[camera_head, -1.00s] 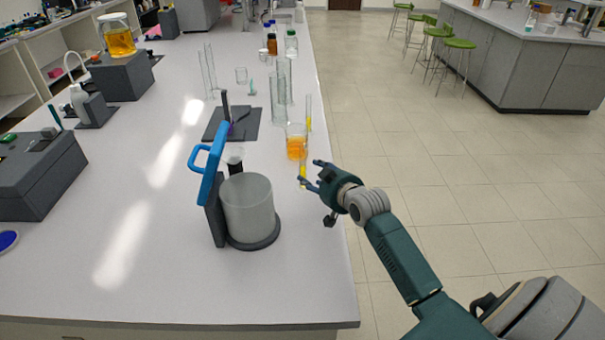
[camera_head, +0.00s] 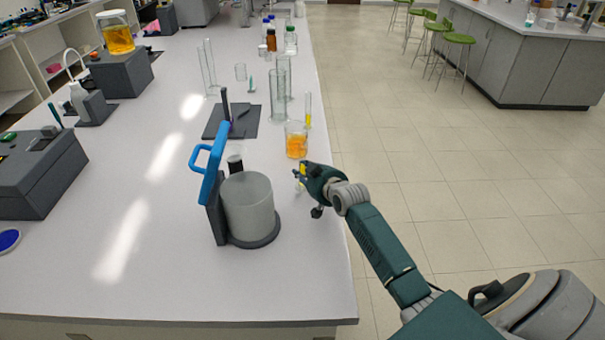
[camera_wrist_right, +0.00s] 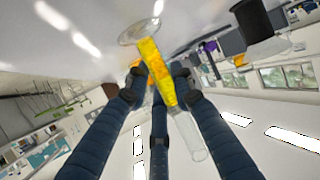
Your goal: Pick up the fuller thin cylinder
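A thin glass cylinder with yellow liquid (camera_wrist_right: 158,72) shows in the right wrist view between the fingers of my right gripper (camera_wrist_right: 160,88), its round clear foot near the top of the picture. The fingertips press close on both sides of it. In the head view my right gripper (camera_head: 300,174) is at the bench's right edge, in front of the orange beaker, and mostly hides this cylinder. Another thin cylinder (camera_head: 308,108), with a little yellow liquid low down, stands behind the beaker. My left gripper is not in view.
A beaker of orange liquid (camera_head: 296,142) stands just behind the right gripper. A grey pot with a raised blue-handled lid (camera_head: 248,208) stands to its left. Tall clear cylinders (camera_head: 278,98) stand farther back. The front of the bench (camera_head: 180,285) is clear.

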